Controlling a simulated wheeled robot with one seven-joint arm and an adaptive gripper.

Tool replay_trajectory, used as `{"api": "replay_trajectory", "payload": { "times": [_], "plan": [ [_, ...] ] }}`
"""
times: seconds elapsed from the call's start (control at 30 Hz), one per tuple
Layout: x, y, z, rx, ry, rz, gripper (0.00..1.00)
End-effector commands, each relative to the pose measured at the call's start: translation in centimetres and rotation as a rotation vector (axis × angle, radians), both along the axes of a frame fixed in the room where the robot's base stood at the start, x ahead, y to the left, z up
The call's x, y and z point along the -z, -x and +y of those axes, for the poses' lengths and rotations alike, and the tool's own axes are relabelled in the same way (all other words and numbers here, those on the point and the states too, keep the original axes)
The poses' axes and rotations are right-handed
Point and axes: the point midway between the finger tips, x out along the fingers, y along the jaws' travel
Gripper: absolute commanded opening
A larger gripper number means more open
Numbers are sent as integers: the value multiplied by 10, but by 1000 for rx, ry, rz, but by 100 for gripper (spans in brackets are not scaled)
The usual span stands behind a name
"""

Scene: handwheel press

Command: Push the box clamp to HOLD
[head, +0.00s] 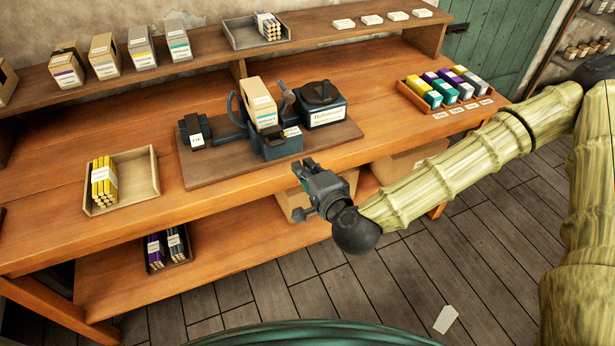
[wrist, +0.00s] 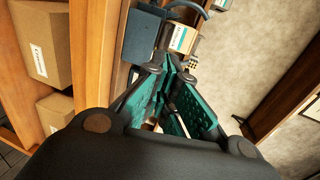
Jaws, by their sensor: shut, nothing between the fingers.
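The press stands on a wooden board (head: 223,162) on the bench. It has a dark blue front block (head: 283,147) with a small label, an upright labelled box (head: 262,104), a curved dark handwheel (head: 233,108) and a dark lever (head: 286,98) beside the box. I cannot tell which part is the box clamp, nor read HOLD. My gripper (head: 298,168) is shut and empty in front of the board's edge, close to the front block but apparently apart. In the wrist view my fingertips (wrist: 168,66) meet, with the block (wrist: 143,35) and the box (wrist: 182,39) beyond.
A dark labelled round-topped unit (head: 322,104) stands right of the press, and a small dark labelled block (head: 195,133) stands left. A tray (head: 148,181) of yellow sticks lies left; a tray (head: 405,93) of coloured boxes lies right. Cardboard boxes (head: 292,205) sit under the bench.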

Motion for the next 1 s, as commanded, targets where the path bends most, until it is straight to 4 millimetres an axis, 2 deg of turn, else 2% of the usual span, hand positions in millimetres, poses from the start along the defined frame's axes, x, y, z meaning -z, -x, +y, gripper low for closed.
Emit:
{"api": "replay_trajectory", "payload": {
  "times": [0.03, 0.6, 0.67, 1.0],
  "plan": [
    [5, -2, 0, 1, 0, -2, 0],
    [8, -18, 7, -1, -2, -1, 0],
    [5, -29, 10, 1, -1, -1, 0],
    [17, -78, 28, 1, 0, 1, 0]
  ]
}}
